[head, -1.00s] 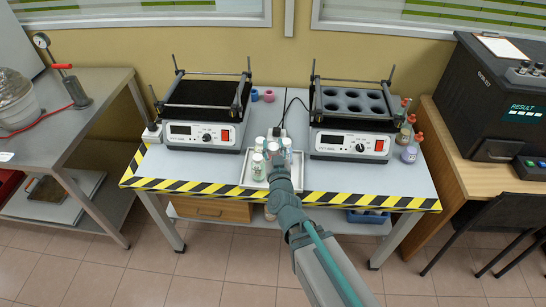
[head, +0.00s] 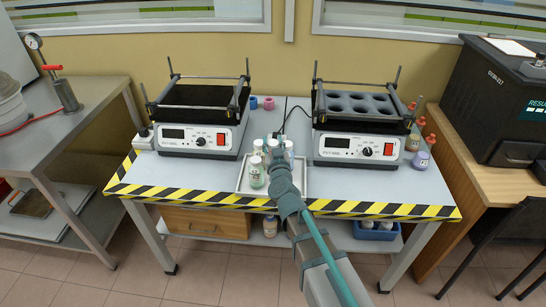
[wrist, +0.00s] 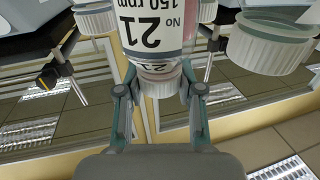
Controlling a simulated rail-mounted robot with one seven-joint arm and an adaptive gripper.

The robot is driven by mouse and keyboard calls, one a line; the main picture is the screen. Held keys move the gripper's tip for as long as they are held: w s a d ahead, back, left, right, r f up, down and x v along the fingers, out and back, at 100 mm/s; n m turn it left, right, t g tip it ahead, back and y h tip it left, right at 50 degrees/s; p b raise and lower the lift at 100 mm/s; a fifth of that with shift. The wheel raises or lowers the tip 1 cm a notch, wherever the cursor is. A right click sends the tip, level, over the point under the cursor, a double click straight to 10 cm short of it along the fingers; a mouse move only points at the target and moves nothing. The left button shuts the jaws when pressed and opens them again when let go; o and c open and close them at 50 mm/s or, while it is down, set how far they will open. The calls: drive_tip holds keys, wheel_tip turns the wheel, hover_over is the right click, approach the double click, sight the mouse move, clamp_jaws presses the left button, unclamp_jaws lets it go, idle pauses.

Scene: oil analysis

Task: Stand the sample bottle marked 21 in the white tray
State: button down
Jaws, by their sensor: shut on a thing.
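The sample bottle marked 21 (wrist: 152,38) fills the middle of the wrist view, its label upside down in that picture. My gripper (wrist: 160,90) is shut on its white cap (wrist: 160,78). In the head view my gripper (head: 279,158) is over the white tray (head: 241,186) on the table's front part, and it mostly hides the held bottle. Whether that bottle's base touches the tray cannot be told. Other white-capped bottles, one greenish (head: 256,173), stand in the tray's left and back part.
Two heated shakers stand behind: the left one (head: 200,140) has a flat black top, the right one (head: 365,148) a holed rack. Small bottles (head: 421,160) stand at the table's right end. In the wrist view, neighbouring bottles (wrist: 270,45) are close on both sides.

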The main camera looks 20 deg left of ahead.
drive_tip(key=shift+w+a+f+b, duration=0.1)
drive_tip(key=shift+w+f+b, duration=0.15)
drive_tip(key=shift+f+b, duration=0.15)
wheel_tip(320, 180, down, 3)
drive_tip(key=b, duration=0.3)
drive_tip(key=shift+w+f+b, duration=0.1)
drive_tip(key=shift+w+b, duration=0.05)
drive_tip(key=shift+b, duration=0.2)
drive_tip(key=shift+f, duration=0.1)
drive_tip(key=c, duration=1)
unclamp_jaws()
